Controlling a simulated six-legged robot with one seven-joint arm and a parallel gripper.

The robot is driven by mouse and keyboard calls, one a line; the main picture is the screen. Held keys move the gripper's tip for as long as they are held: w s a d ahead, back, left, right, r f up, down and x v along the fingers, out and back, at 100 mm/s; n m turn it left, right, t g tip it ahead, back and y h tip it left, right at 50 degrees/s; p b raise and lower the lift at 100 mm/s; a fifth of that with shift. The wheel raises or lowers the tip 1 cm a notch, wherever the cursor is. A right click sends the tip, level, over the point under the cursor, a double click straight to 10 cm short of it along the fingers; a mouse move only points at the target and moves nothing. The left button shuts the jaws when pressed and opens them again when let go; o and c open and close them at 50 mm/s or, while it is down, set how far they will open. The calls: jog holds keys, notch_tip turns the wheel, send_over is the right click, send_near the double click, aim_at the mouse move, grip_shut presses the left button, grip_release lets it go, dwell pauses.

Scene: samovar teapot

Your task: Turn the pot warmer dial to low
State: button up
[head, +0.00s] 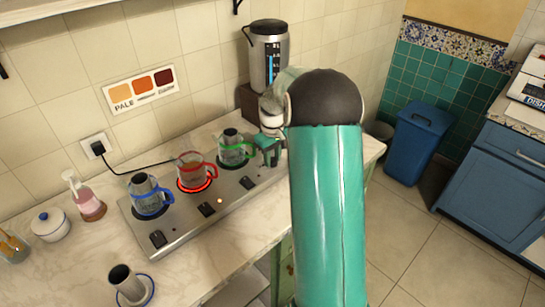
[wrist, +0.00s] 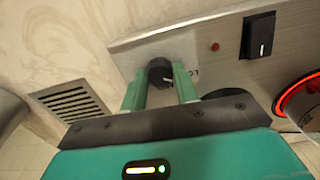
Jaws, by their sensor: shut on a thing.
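The black round dial (wrist: 160,73) is at the end of the metal pot warmer (wrist: 120,57), between the two green fingers of my gripper (wrist: 160,86). My gripper is shut on it. A small pale mark shows on its face, but I cannot read its setting. In the head view my gripper (head: 269,150) is at the right end of the long pot warmer (head: 180,233), and the dial is hidden there. Three glass pots stand on the warmer: blue-ringed (head: 147,195), red-ringed (head: 192,172) and green-ringed (head: 234,148). The middle ring glows red.
Black switches (head: 206,209) line the warmer's front; one is close to my gripper in the wrist view (wrist: 262,35). A steel urn (head: 269,57) stands behind.

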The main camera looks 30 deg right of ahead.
aim_at(273, 159)
jog(key=shift+w+r+n, duration=0.1)
jog(key=shift+n, duration=0.2)
jog(key=o, duration=1)
jog(key=shift+c, duration=0.2)
notch_tip(273, 159, up, 14)
dwell(0.5)
